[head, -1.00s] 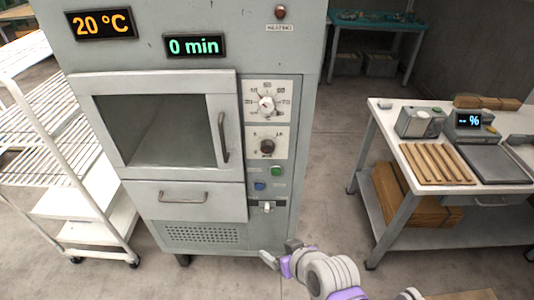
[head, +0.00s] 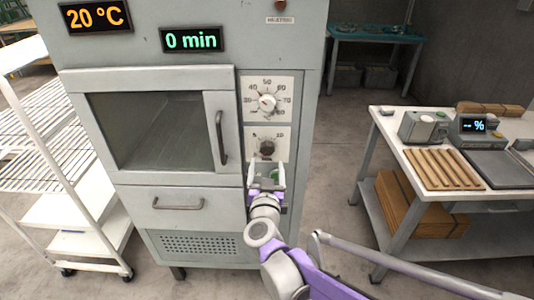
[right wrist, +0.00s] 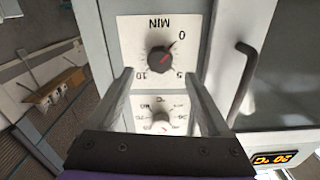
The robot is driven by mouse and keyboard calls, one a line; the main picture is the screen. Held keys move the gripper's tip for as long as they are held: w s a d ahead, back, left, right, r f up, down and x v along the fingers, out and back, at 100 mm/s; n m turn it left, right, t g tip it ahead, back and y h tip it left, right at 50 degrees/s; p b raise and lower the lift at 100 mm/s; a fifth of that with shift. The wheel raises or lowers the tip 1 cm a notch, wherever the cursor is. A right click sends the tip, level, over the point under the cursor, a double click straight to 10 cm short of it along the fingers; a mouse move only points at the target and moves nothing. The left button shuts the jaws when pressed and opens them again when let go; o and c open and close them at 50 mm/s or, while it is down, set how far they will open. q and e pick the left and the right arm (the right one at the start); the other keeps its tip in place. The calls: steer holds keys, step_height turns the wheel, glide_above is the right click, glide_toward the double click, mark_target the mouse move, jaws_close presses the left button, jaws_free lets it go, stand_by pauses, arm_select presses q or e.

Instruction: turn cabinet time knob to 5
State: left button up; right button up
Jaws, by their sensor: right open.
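The time knob (head: 267,148) is a dark round knob on a white plate on the grey cabinet's front, below the light temperature knob (head: 267,103). In the right wrist view the time knob (right wrist: 161,60) sits on a dial marked MIN with 0, 5 and 10, its red mark pointing towards 0. The green display (head: 191,39) reads 0 min. My right gripper (head: 267,168) is open and empty, just below the time knob in the head view. In the right wrist view its fingers (right wrist: 158,73) spread either side, apart from the knob. My left gripper is out of view.
The oven door handle (head: 221,137) and drawer handle (head: 178,205) stick out left of the knobs. A white rack (head: 75,215) stands left, a table (head: 386,124) right. Floor between cabinet and table is clear.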

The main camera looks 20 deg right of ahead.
mark_target(267, 152)
steer(key=x, duration=0.6)
steer(key=shift+w+d, duration=0.1)
steer(key=shift+w, duration=0.2)
jaws_close()
